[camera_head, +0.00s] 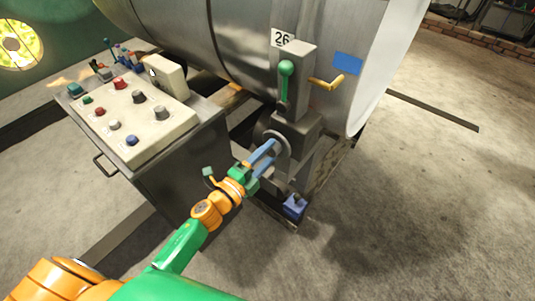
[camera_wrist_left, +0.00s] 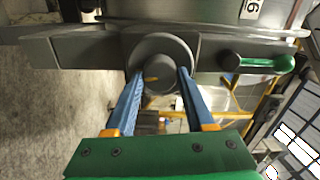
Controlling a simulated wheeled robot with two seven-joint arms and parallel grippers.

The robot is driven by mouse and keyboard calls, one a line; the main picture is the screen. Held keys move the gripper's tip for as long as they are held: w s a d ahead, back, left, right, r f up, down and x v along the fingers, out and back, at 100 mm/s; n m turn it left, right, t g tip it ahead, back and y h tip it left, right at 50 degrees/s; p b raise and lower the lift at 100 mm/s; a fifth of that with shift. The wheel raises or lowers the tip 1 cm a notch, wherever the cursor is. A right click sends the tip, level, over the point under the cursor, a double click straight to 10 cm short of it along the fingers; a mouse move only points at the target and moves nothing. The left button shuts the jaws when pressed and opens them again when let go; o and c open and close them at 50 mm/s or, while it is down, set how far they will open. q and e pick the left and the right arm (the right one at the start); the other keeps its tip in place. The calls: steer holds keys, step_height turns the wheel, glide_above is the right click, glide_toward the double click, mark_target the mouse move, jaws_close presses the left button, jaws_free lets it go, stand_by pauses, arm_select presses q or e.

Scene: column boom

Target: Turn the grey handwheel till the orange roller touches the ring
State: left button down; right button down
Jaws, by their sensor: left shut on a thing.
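The grey handwheel (camera_head: 285,146) sits on the side of a grey metal housing below the big steel drum. My left gripper (camera_head: 275,158) reaches it from the lower left, with its blue fingers at the wheel. In the left wrist view the round grey handwheel (camera_wrist_left: 160,48) lies between the two finger ends, and the gripper (camera_wrist_left: 160,72) is shut on it. A small yellow mark shows near its lower middle. My right gripper is not in view.
A control box (camera_head: 135,115) with several knobs is on the left. A blue part (camera_head: 294,206) is low by the housing. The floor (camera_head: 420,200) at right is clear.

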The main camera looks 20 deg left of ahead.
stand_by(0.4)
arm_select(q)
steer(key=shift+c, duration=1.3)
jaws_free()
steer(key=b+v, duration=0.1)
steer(key=v, duration=0.6)
